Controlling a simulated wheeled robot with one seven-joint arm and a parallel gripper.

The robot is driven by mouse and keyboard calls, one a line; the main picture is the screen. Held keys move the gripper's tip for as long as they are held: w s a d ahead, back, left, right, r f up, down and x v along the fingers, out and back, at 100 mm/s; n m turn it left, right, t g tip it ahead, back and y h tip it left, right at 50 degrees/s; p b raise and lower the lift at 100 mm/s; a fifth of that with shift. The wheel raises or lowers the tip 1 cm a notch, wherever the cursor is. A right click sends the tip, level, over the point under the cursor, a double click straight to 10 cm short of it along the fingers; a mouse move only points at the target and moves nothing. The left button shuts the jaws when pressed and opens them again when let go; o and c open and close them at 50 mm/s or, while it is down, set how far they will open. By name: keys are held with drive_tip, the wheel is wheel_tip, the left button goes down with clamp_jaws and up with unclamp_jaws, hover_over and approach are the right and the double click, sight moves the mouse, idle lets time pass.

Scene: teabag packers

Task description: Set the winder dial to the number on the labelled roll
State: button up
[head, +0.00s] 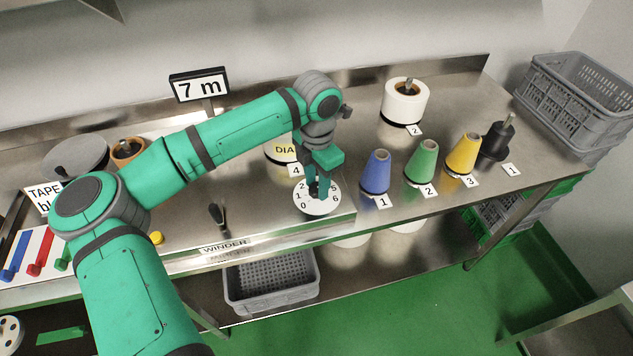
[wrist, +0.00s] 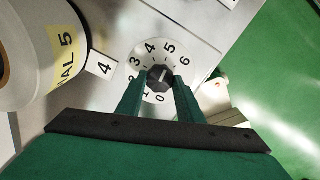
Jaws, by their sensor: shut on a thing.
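The winder dial is a white disc (head: 318,206) numbered 0 to 6 with a dark knob in the middle. In the wrist view, the dial (wrist: 155,56) and its knob (wrist: 160,78) lie between my fingers. My gripper (head: 319,193) is shut on the knob from above; it also shows in the wrist view (wrist: 160,85). A pale mark on the knob points toward the 4 and 5 side, seemingly nearer 5; it is small. The labelled roll (head: 272,153) stands behind the dial, partly hidden by my arm. Its yellow label in the wrist view (wrist: 66,45) ends in 5.
A card with 4 (head: 296,170) lies beside the labelled roll. Blue (head: 376,170), green (head: 421,162) and yellow (head: 464,153) cones stand right of the dial. A sign reads 7 m (head: 199,86). A black lever (head: 218,216) stands left of the dial.

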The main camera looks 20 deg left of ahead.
sight(317, 188)
drive_tip(key=shift+n, duration=0.4)
drive_tip(key=o, duration=1.1)
drive_tip(key=shift+c, duration=0.2)
drive_tip(key=shift+r, duration=0.1)
wheel_tip(317, 188, up, 11)
drive_tip(key=shift+f, duration=0.2)
